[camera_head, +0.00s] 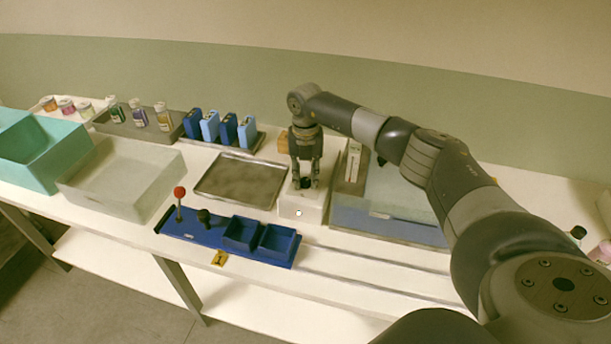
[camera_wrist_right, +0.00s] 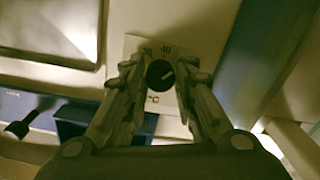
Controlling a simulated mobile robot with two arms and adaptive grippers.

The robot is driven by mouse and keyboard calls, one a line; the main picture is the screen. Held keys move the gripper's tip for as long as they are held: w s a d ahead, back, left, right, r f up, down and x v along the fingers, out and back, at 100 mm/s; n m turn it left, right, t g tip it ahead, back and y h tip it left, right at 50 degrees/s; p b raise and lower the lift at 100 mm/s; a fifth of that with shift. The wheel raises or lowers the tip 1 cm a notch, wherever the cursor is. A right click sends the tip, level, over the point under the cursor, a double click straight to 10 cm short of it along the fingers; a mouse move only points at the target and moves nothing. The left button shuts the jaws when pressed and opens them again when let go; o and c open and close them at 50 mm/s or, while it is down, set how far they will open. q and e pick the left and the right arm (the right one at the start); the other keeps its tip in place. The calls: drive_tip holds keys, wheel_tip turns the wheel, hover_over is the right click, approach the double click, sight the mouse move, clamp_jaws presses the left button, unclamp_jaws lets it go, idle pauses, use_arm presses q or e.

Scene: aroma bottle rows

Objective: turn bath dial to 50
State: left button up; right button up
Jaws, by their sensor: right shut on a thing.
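The bath dial (camera_wrist_right: 160,74) is a small black knob with a pale pointer line, on a light plate (camera_wrist_right: 134,46) marked 30, 40 and °C. The pointer slants to the upper right in the right wrist view; a 50 mark is not visible. The dial sits on top of a white box (camera_head: 302,211) beside the blue-walled bath (camera_head: 372,219). My right gripper (camera_head: 306,184) points down over the box, its fingers shut on the dial from both sides; it also shows in the right wrist view (camera_wrist_right: 158,80). My left gripper is not in view.
A metal tray (camera_head: 197,189) lies left of the box. A blue station (camera_head: 182,229) with a red-knobbed lever (camera_head: 180,192) and two bins stands in front. A pale bin (camera_head: 85,190) and teal bin (camera_head: 60,178) stand at left.

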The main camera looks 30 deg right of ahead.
sight(305, 179)
drive_tip(key=shift+w+r, duration=0.1)
drive_tip(key=o, duration=1.1)
drive_tip(key=shift+c, duration=0.2)
wheel_tip(305, 179, up, 12)
